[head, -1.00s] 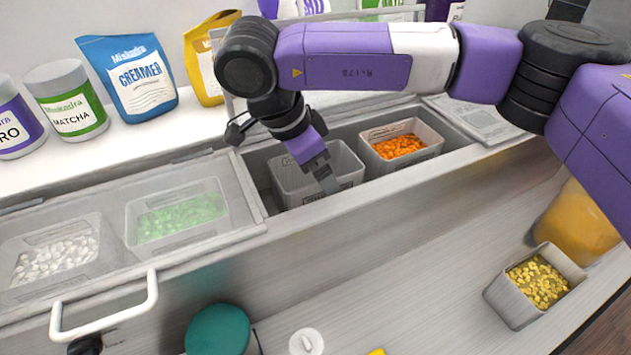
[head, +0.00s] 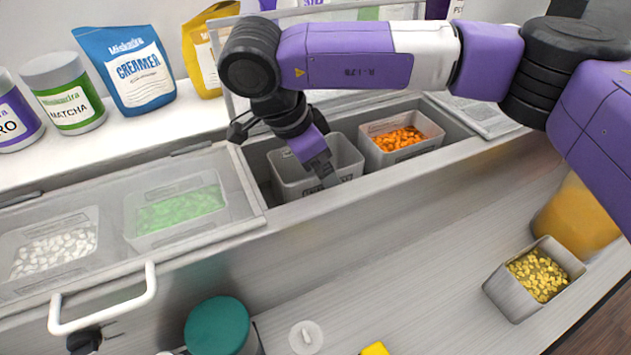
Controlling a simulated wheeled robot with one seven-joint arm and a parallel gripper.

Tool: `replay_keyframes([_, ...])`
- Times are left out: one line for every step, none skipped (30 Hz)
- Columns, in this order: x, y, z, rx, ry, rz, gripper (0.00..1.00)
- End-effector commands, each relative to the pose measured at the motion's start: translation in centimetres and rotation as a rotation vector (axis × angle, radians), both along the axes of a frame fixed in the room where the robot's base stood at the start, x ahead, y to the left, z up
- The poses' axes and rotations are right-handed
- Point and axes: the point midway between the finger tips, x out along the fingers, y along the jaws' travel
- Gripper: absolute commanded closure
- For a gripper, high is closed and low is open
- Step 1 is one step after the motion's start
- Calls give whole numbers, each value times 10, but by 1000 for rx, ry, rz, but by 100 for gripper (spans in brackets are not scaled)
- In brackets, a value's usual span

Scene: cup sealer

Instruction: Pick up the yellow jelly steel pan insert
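The yellow jelly steel pan insert (head: 507,293) stands on the lower counter at the right, filled with yellow pieces. My gripper (head: 327,177) is far to its left and higher up, at a pan insert (head: 292,178) in the open well of the counter. That insert looks empty inside. My gripper points down at its near side, and its fingertips overlap the near rim in the picture. I cannot tell whether the fingers are closed on the rim.
An orange-filled insert (head: 431,138) sits beside it in the well. A clear lid (head: 237,209) with a white handle (head: 106,322) covers green and white inserts at the left. A teal-lidded container (head: 217,325) and an orange-yellow container (head: 577,217) stand on the lower counter. Its middle is clear.

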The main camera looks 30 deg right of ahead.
Motion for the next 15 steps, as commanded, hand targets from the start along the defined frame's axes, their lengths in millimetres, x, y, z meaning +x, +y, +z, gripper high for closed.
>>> replay_keyframes([0,0,-1,0,0,0,0])
replay_keyframes([0,0,-1,0,0,0,0])
replay_keyframes([0,0,-1,0,0,0,0])
replay_keyframes([0,0,-1,0,0,0,0])
replay_keyframes([0,0,-1,0,0,0,0])
replay_keyframes([0,0,-1,0,0,0,0])
replay_keyframes([0,0,-1,0,0,0,0])
replay_keyframes([0,0,-1,0,0,0,0])
replay_keyframes([0,0,-1,0,0,0,0])
replay_keyframes([0,0,-1,0,0,0,0])
replay_keyframes([0,0,-1,0,0,0,0])
replay_keyframes([0,0,-1,0,0,0,8])
replay_keyframes([0,0,-1,0,0,0,14])
replay_keyframes([0,0,-1,0,0,0,20])
replay_keyframes([0,0,-1,0,0,0,28])
